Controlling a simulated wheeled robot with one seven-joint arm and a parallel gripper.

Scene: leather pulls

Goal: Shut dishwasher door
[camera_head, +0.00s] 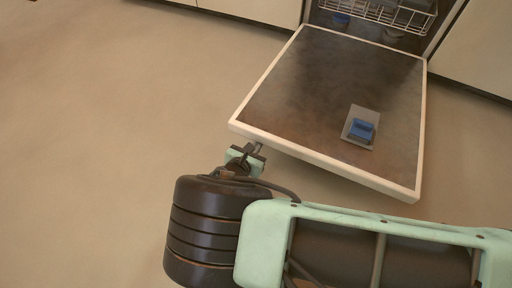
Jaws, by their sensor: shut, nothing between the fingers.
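The dishwasher door (330,90) is folded down and open, its dark inner face up, with a pale rim and a blue detergent compartment (361,130) on it. The dishwasher cavity (350,25) shows at the top with a white rack inside. My gripper (257,147) is shut and empty. It is close to the near left corner of the door, just in front of its outer edge. I cannot tell whether the fingertips touch the edge.
Pale cabinet fronts (262,10) stand to the left of the dishwasher, and another cabinet (480,50) stands to its right. The beige floor (110,110) is clear to the left of the door. My own arm covers the lower right.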

